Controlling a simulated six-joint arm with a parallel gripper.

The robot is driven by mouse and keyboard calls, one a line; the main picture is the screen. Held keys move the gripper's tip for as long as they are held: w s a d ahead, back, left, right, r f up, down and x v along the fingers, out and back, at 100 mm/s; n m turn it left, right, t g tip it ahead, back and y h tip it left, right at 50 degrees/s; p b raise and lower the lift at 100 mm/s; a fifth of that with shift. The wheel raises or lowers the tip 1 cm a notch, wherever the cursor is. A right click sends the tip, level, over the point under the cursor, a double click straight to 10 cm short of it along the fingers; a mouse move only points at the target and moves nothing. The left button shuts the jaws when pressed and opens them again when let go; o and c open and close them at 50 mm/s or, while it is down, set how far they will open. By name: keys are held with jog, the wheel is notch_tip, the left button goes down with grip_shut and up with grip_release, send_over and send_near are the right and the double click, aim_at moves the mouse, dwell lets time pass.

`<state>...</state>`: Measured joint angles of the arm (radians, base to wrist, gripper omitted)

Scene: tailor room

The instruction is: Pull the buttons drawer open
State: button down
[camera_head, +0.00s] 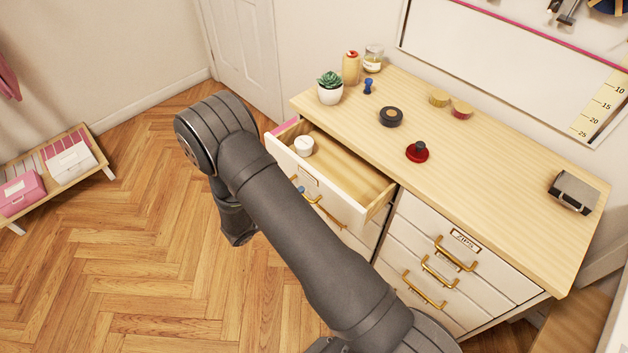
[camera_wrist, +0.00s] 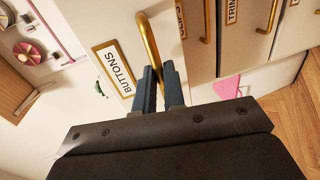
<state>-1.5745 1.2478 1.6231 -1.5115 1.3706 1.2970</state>
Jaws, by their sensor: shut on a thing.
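The buttons drawer (camera_head: 345,180) is the top left drawer of the cream dresser, and it stands well out from the cabinet. Its BUTTONS label (camera_wrist: 115,68) shows on the front in the wrist view. My gripper (camera_wrist: 160,72) is shut on the drawer's brass handle (camera_wrist: 148,40), with a blue-grey finger on each side of the bar. In the head view my arm hides most of the gripper. A small white round item (camera_head: 303,146) sits inside the drawer near its left end.
The dresser top (camera_head: 470,130) holds a potted succulent (camera_head: 330,88), a black roll (camera_head: 391,117), a red round item (camera_head: 417,152) and a dark case (camera_head: 573,192). The zips drawer (camera_head: 430,221) is closed at right. Left of my arm, the wooden floor (camera_head: 120,240) is clear.

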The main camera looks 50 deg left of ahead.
jog(key=f+v, duration=0.2)
jog(key=v, duration=1)
jog(key=shift+s+f, duration=0.25)
jog(key=shift+s, duration=0.05)
jog(key=c, duration=1.5)
grip_release()
jog(key=v, duration=1.7)
jog(key=shift+s, duration=0.15)
jog(key=x, duration=1.7)
jog(key=shift+w, duration=0.2)
